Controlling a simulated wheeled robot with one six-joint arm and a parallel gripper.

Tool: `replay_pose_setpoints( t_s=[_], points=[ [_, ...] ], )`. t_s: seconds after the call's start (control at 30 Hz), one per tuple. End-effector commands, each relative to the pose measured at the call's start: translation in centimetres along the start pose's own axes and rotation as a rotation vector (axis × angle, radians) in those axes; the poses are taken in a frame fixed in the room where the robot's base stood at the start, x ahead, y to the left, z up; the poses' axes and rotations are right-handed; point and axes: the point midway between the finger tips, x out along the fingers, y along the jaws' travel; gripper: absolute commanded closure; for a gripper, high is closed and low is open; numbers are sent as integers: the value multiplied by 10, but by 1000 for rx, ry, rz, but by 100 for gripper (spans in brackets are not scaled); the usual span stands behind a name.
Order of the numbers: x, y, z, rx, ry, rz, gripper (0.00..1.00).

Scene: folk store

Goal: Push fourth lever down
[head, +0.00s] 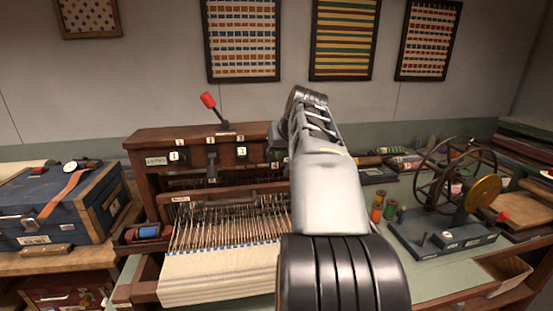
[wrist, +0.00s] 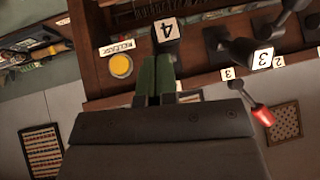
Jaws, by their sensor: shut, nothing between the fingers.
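The fourth lever carries a white tag "4" (wrist: 166,33) on a dark block in the wrist view. My gripper (wrist: 158,62) is shut, its green fingers pressed together with nothing between them. Its tips are right at the lever's block, overlapping it in the picture; I cannot tell whether they touch. The lever tagged "3" (wrist: 263,58) stands to the right in the wrist view. In the head view the levers tagged "1" (head: 174,156), "2" (head: 212,157) and "3" (head: 241,151) show on the wooden loom (head: 150,141).
A red-knobbed handle (head: 208,100) rises from the loom's top. A yellow button (wrist: 121,65) labelled RELEASE is beside the fourth lever. A spinning wheel device (head: 452,240) and thread spools (head: 377,215) stand to the right. A blue case (head: 45,215) is at the left.

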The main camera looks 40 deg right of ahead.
Motion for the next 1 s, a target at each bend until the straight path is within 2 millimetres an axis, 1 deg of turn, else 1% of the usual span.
replay_pose_setpoints(
  t_s=[0.03,0.2,0.5,1.0],
  points=[
    [14,2,14,-6,47,0,100],
    [20,3,23,-27,184,0,100],
    [26,3,31,-57,374,-2,100],
    [30,4,34,-57,363,-2,100]
  ],
)
